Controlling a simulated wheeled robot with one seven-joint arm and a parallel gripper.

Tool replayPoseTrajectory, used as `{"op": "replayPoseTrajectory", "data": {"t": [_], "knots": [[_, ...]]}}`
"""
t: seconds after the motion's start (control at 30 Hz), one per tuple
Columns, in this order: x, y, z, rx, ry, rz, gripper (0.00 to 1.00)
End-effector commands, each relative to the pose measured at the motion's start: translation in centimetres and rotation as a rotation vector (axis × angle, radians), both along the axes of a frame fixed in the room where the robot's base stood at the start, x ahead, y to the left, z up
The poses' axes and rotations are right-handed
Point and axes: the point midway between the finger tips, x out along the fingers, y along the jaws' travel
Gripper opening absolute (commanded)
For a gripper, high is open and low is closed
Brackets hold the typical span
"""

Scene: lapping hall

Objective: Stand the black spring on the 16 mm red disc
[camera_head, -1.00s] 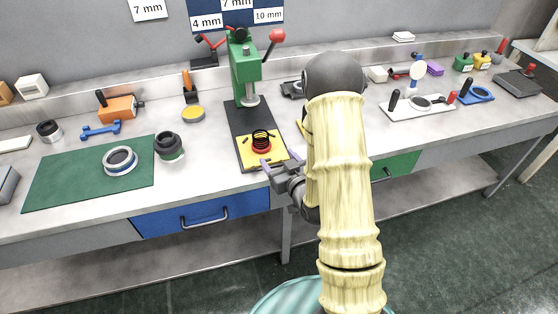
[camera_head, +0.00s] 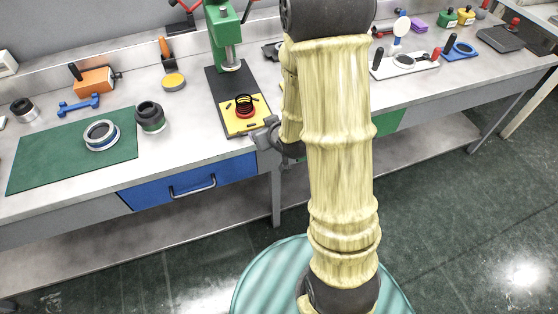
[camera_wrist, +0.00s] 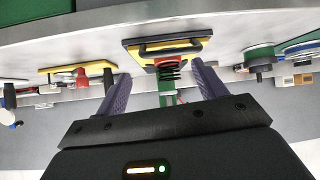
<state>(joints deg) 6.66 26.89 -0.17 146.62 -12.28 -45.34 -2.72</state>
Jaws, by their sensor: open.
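The black spring (camera_head: 245,101) stands upright on the red disc (camera_head: 244,112), which lies on the yellow plate (camera_head: 239,126) at the press. The wrist view shows the spring (camera_wrist: 169,73), the red disc (camera_wrist: 167,62) and the yellow plate (camera_wrist: 141,51) upside down. My gripper (camera_head: 268,131) is at the plate's front right corner, partly hidden behind my arm. In the wrist view my gripper (camera_wrist: 160,78) has its fingers wide apart, with the spring seen beyond and between them, and nothing held.
The green press (camera_head: 224,40) rises behind the plate. A dark ring stack (camera_head: 150,116) and a grey-blue ring (camera_head: 101,135) stand left, on or by a green mat (camera_head: 40,163). A yellow round pad (camera_head: 174,81) lies behind. The blue drawer (camera_head: 160,190) is below the bench edge.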

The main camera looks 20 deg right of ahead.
Motion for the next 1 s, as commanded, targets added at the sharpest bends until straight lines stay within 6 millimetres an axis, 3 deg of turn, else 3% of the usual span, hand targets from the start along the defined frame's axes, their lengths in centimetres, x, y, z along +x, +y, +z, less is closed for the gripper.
{"op": "replayPoseTrajectory", "data": {"t": [0.27, 0.6, 0.73, 1.0], "knots": [[-5.2, 0.3, 2.0, -0.018, 0.283, -0.069, 0.70], [-13.7, 1.8, 4.9, 0.011, 0.613, -0.133, 0.70], [-15.2, 2.2, 5.3, 0.019, 0.666, -0.139, 0.70], [-15.3, 2.2, 5.2, 0.019, 0.673, -0.140, 0.70]]}}
